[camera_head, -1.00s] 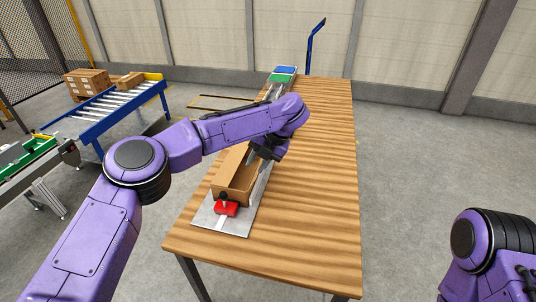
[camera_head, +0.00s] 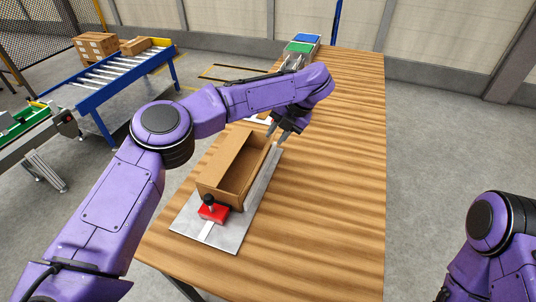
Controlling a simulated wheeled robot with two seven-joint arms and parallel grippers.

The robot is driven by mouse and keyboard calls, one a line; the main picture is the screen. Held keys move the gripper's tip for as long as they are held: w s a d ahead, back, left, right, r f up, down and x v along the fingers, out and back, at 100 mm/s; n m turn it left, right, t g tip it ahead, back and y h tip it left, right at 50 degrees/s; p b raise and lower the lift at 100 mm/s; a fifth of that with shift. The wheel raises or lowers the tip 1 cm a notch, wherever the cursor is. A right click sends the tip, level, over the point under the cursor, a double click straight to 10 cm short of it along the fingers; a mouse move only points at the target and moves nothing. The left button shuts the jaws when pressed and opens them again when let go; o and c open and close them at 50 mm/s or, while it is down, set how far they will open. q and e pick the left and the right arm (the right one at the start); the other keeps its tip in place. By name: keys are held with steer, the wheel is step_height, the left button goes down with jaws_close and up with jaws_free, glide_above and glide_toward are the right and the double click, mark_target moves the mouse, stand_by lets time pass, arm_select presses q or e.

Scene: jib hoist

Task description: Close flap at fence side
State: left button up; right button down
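An open brown cardboard box (camera_head: 221,193) sits on a grey metal plate (camera_head: 256,197) on the wooden table. A tan panel along its left long side looks like a flap; I cannot tell its exact angle. The box interior shows from above. My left gripper (camera_head: 275,138) is at the far right corner of the box, fingers pointing down, slightly apart and with nothing visible between them. I cannot tell whether it touches the box. My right arm shows at the lower right; its gripper is out of view.
A red block with a black knob (camera_head: 213,211) stands at the near end of the box. Green (camera_head: 299,47) and blue (camera_head: 306,38) bins stand at the table's far end. The wooden table (camera_head: 330,180) is clear on the right. A roller conveyor (camera_head: 115,75) stands at the left.

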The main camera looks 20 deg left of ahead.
arm_select(q)
steer(key=p+x, duration=0.2)
steer(key=x, duration=0.8)
steer(key=shift+w+d, duration=0.1)
steer(key=shift+w, duration=0.05)
steer(key=shift+f, duration=0.55)
jaws_close()
stand_by(0.6)
